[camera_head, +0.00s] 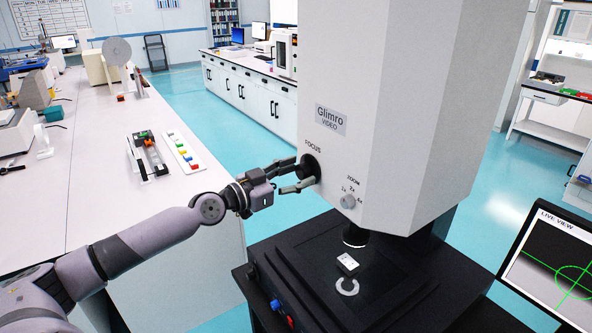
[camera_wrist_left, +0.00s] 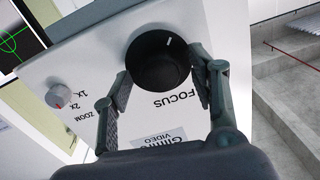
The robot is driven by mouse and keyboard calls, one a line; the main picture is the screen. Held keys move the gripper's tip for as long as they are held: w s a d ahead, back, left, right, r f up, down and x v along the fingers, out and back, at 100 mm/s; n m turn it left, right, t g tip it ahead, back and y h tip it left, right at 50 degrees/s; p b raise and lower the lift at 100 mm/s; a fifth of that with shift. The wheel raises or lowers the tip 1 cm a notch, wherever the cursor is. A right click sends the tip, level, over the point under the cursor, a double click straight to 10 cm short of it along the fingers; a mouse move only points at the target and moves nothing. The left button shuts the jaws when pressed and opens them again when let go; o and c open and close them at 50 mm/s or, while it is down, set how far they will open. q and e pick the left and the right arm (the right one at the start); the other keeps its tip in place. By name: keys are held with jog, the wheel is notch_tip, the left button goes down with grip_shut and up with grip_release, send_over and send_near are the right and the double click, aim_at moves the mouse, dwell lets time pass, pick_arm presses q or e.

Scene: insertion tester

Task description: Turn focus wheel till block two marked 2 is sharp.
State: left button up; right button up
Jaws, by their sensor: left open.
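The black focus wheel (camera_head: 310,168) sits on the side of the white Glimro Video machine, below the word FOCUS. In the left wrist view the wheel (camera_wrist_left: 159,61) has a white mark on its face. My left gripper (camera_head: 298,175) is open, with one finger on each side of the wheel; I cannot tell whether they touch it. A small light block (camera_head: 347,264) lies on the black stage under the lens; its marking is too small to read. The live view screen (camera_head: 556,262) shows a green cross and circle over a blurred grey-black picture. My right gripper is not in view.
A pale ring (camera_head: 347,286) lies on the stage (camera_head: 300,272) near the block. A white bench (camera_head: 95,195) with tools stands at left.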

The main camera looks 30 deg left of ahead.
pick_arm(q)
jog(key=shift+w, duration=0.1)
jog(key=shift+c, duration=0.3)
jog(key=c, duration=1.1)
jog(key=shift+n, duration=0.4)
jog(key=n, duration=0.3)
jog(key=shift+n, duration=0.3)
jog(key=n, duration=0.3)
jog(key=shift+n+p, duration=0.4)
jog(key=shift+n, duration=0.3)
jog(key=shift+g, duration=0.3)
